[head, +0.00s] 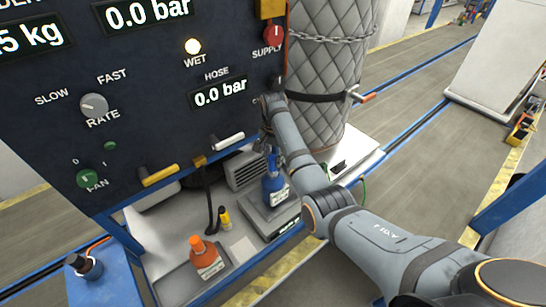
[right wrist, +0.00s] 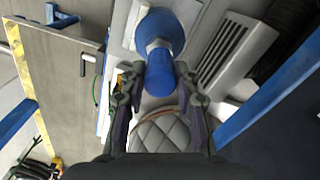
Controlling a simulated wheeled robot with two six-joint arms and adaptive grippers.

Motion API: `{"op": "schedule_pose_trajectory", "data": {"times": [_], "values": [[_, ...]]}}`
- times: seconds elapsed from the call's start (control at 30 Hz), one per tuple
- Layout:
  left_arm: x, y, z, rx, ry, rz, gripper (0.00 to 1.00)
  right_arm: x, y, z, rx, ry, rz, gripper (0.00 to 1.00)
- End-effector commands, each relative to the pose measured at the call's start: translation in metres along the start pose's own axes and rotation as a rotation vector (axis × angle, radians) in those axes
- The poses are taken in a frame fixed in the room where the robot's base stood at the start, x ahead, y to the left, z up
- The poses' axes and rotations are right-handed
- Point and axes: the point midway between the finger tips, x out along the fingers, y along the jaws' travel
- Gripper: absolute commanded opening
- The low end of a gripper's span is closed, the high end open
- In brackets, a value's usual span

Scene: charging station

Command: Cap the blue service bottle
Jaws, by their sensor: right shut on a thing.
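The blue service bottle (head: 275,190) stands upright on a grey scale-like unit, with a white label on its front. Its blue body (right wrist: 168,24) and a silver collar (right wrist: 159,45) also show in the right wrist view. My right gripper (right wrist: 160,80) is shut on a blue cylindrical cap (right wrist: 160,72), which lines up with the collar. In the head view my right gripper (head: 274,153) is at the top of the bottle and partly hides it. I cannot tell whether the cap is fully seated. My left gripper is not in view.
An orange bottle (head: 205,258) and a small yellow-and-black item (head: 224,218) stand left of the scale unit (head: 278,221). The dark control panel (head: 150,95) rises close behind. A quilted tank (head: 325,80) stands at the back right. Open floor (head: 420,140) lies to the right.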

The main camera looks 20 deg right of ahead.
Motion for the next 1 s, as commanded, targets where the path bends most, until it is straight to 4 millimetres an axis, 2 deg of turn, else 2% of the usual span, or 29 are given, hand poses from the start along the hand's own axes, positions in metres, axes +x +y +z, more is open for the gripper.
{"op": "schedule_pose_trajectory", "data": {"times": [0.77,0.8,1.0], "values": [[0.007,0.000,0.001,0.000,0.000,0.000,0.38,0.020,0.000,0.000,0.000,0.000,0.000,0.10],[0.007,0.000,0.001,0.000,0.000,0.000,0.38,0.020,0.000,0.000,0.000,0.000,0.000,0.32],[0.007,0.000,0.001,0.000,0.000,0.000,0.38,0.020,0.000,0.000,0.000,0.000,0.000,0.57]]}}
